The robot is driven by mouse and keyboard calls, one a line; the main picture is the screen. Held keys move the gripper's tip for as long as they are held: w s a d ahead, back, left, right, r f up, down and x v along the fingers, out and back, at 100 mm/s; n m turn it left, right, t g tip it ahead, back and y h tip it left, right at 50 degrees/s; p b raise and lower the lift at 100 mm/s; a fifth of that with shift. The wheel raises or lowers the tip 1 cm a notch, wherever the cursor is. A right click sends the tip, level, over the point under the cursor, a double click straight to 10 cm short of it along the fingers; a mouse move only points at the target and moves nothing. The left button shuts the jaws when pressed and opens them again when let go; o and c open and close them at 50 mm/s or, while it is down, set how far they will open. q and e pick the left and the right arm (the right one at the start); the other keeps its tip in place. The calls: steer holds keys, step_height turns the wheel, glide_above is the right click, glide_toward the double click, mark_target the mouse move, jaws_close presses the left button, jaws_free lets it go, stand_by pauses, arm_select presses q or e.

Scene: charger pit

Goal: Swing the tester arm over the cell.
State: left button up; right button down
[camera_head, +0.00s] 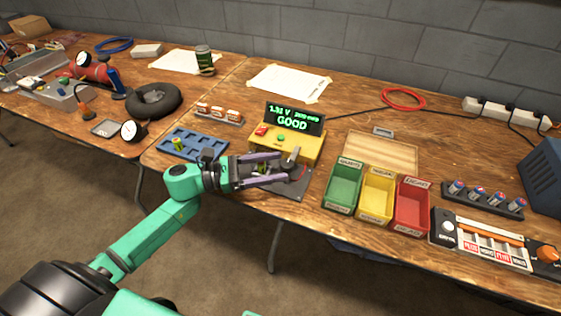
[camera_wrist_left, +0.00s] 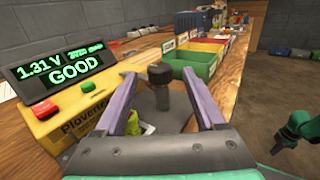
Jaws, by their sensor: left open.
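The yellow tester (camera_head: 283,146) stands on the wooden bench; its screen (camera_head: 294,119) reads 1.31 V and GOOD, as it does in the left wrist view (camera_wrist_left: 68,70). The tester arm's dark knob (camera_wrist_left: 160,76) stands upright between the fingers of my left gripper (camera_wrist_left: 160,95), near their tips. The gripper (camera_head: 284,168) is open, and I cannot tell whether a finger touches the knob. A green cell (camera_wrist_left: 146,128) shows below and nearer the palm, partly hidden by the fingers.
A blue tray (camera_head: 206,137) with a green cell (camera_head: 179,144) lies left of the tester. Green (camera_head: 343,185), yellow (camera_head: 376,194) and red (camera_head: 412,205) bins stand to its right. A wooden board (camera_head: 385,153) lies behind the bins. A bench edge runs below the gripper.

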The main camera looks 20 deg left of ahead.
arm_select(q)
steer(key=shift+x, duration=1.1)
steer(key=shift+c, duration=0.4)
jaws_close()
